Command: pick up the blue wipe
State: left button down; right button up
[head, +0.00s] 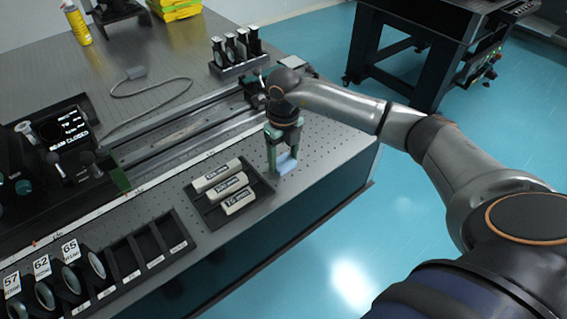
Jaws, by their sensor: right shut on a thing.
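The blue wipe (287,165) is a small pale blue piece at the front right of the optical table (330,152). My right gripper (282,162) points down over it with its fingers around it, shut on the wipe. The fingers hide part of the wipe, and I cannot tell whether it still touches the table top. My left gripper is not in view.
A black tray (208,206) with labelled white blocks lies just left of my right gripper. A rack of lenses (125,268) stands at the front left. A rail (185,125) runs behind, with a holder of upright parts (238,68) beyond it. The table edge is close on the right.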

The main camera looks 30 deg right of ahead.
aim_at(283, 161)
jog(key=c, duration=0.3)
jog(key=shift+r, duration=0.45)
notch_tip(283, 161, up, 2)
jog(key=shift+w+r, duration=0.1)
jog(key=shift+r, duration=0.1)
jog(key=s+d+r, duration=0.1)
jog(key=s+r, duration=0.2)
jog(key=s, duration=0.1)
jog(key=s+d+r, duration=0.1)
jog(key=s+r, duration=0.2)
jog(key=s, duration=0.2)
jog(key=s+d+r+b, duration=0.1)
jog(key=s+r, duration=0.2)
jog(key=s, duration=0.2)
jog(key=shift+r, duration=0.4)
jog(key=shift+w, duration=0.1)
